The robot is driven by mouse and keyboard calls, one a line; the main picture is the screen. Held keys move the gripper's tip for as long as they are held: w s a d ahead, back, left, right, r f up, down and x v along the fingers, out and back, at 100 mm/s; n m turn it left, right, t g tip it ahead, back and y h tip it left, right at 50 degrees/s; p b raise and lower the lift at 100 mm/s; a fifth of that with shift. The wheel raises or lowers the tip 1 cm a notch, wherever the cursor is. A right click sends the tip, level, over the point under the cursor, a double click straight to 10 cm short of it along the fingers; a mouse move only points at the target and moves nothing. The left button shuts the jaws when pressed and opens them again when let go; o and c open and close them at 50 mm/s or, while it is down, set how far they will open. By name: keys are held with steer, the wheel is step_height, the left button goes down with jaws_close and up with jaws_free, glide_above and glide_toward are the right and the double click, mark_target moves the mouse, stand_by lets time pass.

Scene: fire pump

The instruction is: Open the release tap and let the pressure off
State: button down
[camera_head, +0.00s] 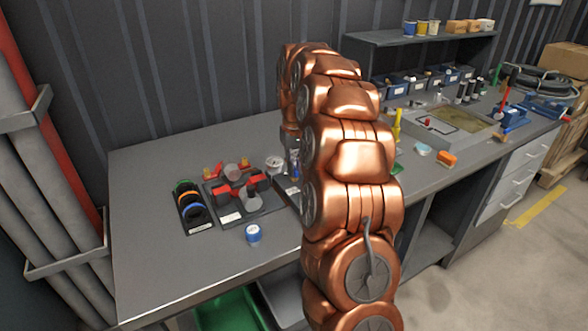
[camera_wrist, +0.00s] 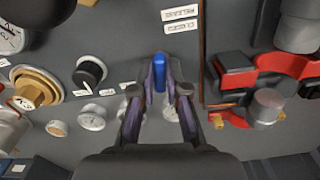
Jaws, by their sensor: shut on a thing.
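In the wrist view my gripper (camera_wrist: 159,88) is shut on a small blue handle (camera_wrist: 160,71), which appears to be the release tap's lever. The handle stands between the fingertips on a dark grey panel (camera_wrist: 225,30). Two white labels (camera_wrist: 181,20) sit above it, too small to read. At the left are a round gauge (camera_wrist: 10,38), cut off by the edge, a brass hex fitting (camera_wrist: 35,92) and a black knob (camera_wrist: 90,72). In the head view my copper arm hides the gripper and most of the panel.
The bench's front left is clear.

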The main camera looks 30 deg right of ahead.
steer(key=shift+n, duration=0.8)
steer(key=c, duration=1.2)
jaws_free()
steer(key=shift+r, duration=0.15)
steer(key=shift+r, duration=5.85)
